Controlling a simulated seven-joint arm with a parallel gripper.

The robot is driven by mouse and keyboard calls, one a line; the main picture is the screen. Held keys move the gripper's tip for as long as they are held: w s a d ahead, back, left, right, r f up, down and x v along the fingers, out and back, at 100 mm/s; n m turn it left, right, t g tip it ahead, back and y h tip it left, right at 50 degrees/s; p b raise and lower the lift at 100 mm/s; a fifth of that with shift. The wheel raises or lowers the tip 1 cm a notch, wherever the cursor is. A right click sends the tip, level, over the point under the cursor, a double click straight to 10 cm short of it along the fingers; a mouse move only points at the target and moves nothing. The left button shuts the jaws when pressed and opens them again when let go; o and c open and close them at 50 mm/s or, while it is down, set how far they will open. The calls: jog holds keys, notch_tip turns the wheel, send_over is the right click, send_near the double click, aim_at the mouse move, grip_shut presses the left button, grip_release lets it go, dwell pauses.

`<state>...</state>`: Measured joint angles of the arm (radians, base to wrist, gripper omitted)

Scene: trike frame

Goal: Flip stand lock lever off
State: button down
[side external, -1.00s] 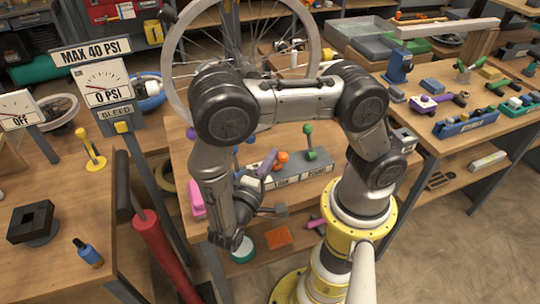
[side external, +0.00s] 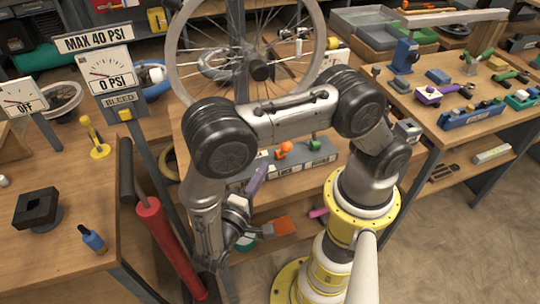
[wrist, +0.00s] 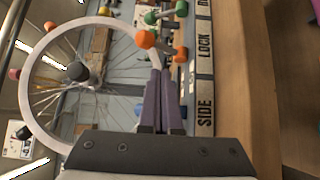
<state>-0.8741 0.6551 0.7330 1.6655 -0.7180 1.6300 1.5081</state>
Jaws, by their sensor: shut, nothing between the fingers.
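The lock lever (wrist: 145,39) has an orange knob and an orange pivot beside the LOCK label (wrist: 203,50). It also shows in the side view (side external: 285,149), above the labelled grey panel (side external: 308,162). In the wrist view its knob lies to the left of the pivot. My gripper (wrist: 162,70) has its two purple fingers shut and empty, with the tips just below the orange knob in that picture. I cannot tell whether they touch the lever. In the side view my gripper (side external: 262,168) is to the left of and below the orange lever.
A green lever (wrist: 151,18) stands beside the orange one, and its base also shows in the side view (side external: 314,145). A spoked wheel (side external: 178,60) stands behind the panel. A SIDE label (wrist: 204,113) is beside my fingers. A red cylinder (side external: 165,245) stands at the left.

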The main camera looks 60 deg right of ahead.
jog(key=shift+w+a+f, duration=0.1)
jog(key=shift+a+f, duration=0.25)
jog(key=shift+a, duration=0.35)
jog(key=shift+a+f, duration=0.3)
jog(key=shift+a, duration=0.4)
jog(key=shift+d, duration=0.15)
jog(key=d+r+m+g+y, duration=0.2)
jog(key=d+r+m+y, duration=0.25)
jog(key=r, duration=0.35)
jog(key=d+r+m+g+y, duration=0.3)
jog(key=d+r+y, duration=0.15)
jog(key=r, duration=0.45)
jog(key=s+a+r+n+t+y, duration=0.1)
jog(key=s+r+n+t+y, duration=0.4)
jog(key=s+n+t+y, duration=0.2)
jog(key=shift+a+t+y, duration=0.25)
jog(key=shift+t+y, duration=0.75)
jog(key=shift+t, duration=0.6)
